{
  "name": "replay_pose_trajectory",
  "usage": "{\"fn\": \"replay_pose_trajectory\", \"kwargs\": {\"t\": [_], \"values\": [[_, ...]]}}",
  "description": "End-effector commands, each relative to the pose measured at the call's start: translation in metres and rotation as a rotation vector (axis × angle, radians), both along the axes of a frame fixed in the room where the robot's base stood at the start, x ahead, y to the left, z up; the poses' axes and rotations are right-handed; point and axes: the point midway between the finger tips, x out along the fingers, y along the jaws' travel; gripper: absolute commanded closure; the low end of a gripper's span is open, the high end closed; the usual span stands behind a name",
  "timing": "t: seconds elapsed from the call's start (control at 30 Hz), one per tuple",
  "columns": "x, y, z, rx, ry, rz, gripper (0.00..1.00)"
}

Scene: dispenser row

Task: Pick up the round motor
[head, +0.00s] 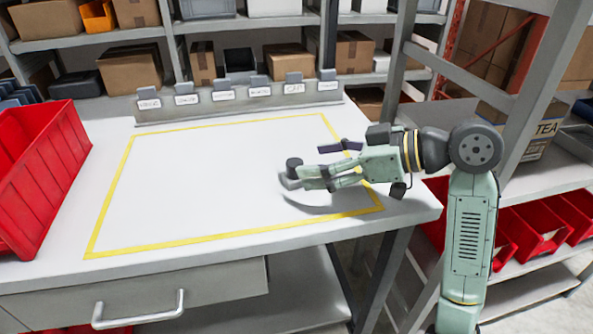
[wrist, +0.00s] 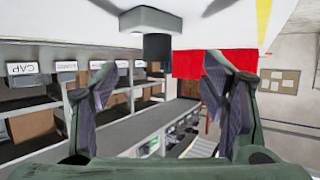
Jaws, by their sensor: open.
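The round motor, a dark upright cylinder, stands on the white worktop in the head view (head: 293,163). In the wrist view, which looks upside down, the motor (wrist: 157,47) hangs from the top, between my two fingers and apart from both. A pale grey piece adjoins its base; I cannot tell whether it belongs to the motor. My gripper (head: 308,164) reaches in from the right, low over the worktop, its fingers spread and empty. In the wrist view my gripper (wrist: 158,70) has dark ridged pads facing each other. The near finger partly hides the area beside the motor.
A yellow line (head: 112,195) frames the mostly clear worktop. A labelled divider row (head: 240,100) stands at its back edge. A large red bin (head: 40,165) sits at the left. Shelves with boxes stand behind, and a metal rack upright (head: 397,65) rises near my arm.

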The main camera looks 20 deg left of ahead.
Motion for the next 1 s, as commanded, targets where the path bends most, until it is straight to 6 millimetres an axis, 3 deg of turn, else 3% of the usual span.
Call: {"fn": "replay_pose_trajectory", "kwargs": {"t": [0.4,0.7,1.0], "values": [[0.004,0.045,-0.020,0.001,0.001,0.001,0.33],[0.004,0.049,-0.023,0.000,0.000,-0.001,0.34],[0.004,0.049,-0.023,0.000,0.000,-0.001,0.54]]}}
